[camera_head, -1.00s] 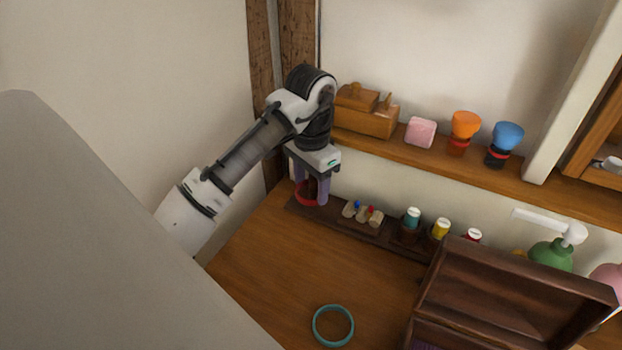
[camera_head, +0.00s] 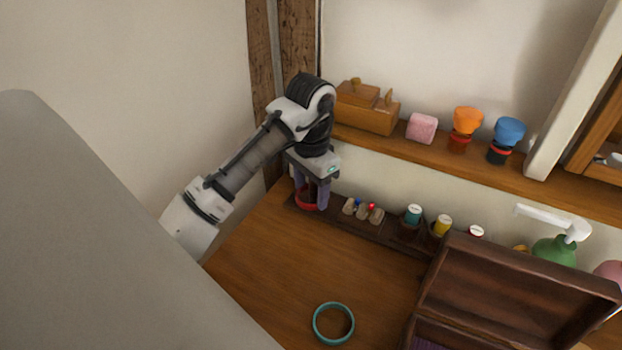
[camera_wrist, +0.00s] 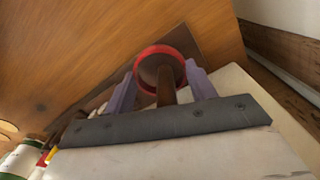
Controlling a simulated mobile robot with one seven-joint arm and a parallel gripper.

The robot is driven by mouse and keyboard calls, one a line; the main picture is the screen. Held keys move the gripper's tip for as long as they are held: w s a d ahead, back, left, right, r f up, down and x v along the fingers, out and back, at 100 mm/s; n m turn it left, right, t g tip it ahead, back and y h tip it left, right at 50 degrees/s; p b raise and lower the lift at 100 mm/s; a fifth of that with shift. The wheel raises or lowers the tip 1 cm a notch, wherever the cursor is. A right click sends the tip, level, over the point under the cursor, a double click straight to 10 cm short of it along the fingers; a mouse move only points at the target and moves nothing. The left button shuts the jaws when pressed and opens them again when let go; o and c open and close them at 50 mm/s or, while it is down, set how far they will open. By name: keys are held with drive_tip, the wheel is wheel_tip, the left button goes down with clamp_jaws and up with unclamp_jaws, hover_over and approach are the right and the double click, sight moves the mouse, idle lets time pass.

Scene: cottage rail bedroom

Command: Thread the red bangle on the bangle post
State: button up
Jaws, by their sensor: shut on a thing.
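The red bangle (camera_head: 305,203) is at my gripper (camera_head: 312,198), low over the left end of the dark wooden rail on the desk. In the wrist view the red bangle (camera_wrist: 141,67) is a ring between the two purple fingers of my gripper (camera_wrist: 160,80), which are shut on it. A brown wooden post (camera_wrist: 166,85) shows inside the ring in the wrist view, so the bangle appears to be around it. Whether the bangle touches the base below cannot be told. In the head view the fingers largely hide the post.
A teal bangle (camera_head: 334,323) lies on the desk. Small pegs (camera_head: 362,210) and capped bottles (camera_head: 412,216) stand along the rail to the right. An open dark wooden box (camera_head: 512,290) is at lower right. A shelf (camera_head: 480,172) runs above, close to my arm.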

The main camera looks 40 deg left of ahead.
drive_tip(key=o, duration=1.1)
drive_tip(key=shift+c, duration=0.2)
wheel_tip(320, 180, up, 14)
drive_tip(key=p, duration=0.1)
drive_tip(key=shift+p, duration=0.35)
drive_tip(key=shift+f, duration=0.15)
wheel_tip(320, 180, down, 14)
drive_tip(key=shift+r+b, duration=0.15)
drive_tip(key=shift+b, duration=0.7)
drive_tip(key=shift+r, duration=0.25)
drive_tip(key=shift+f, duration=0.1)
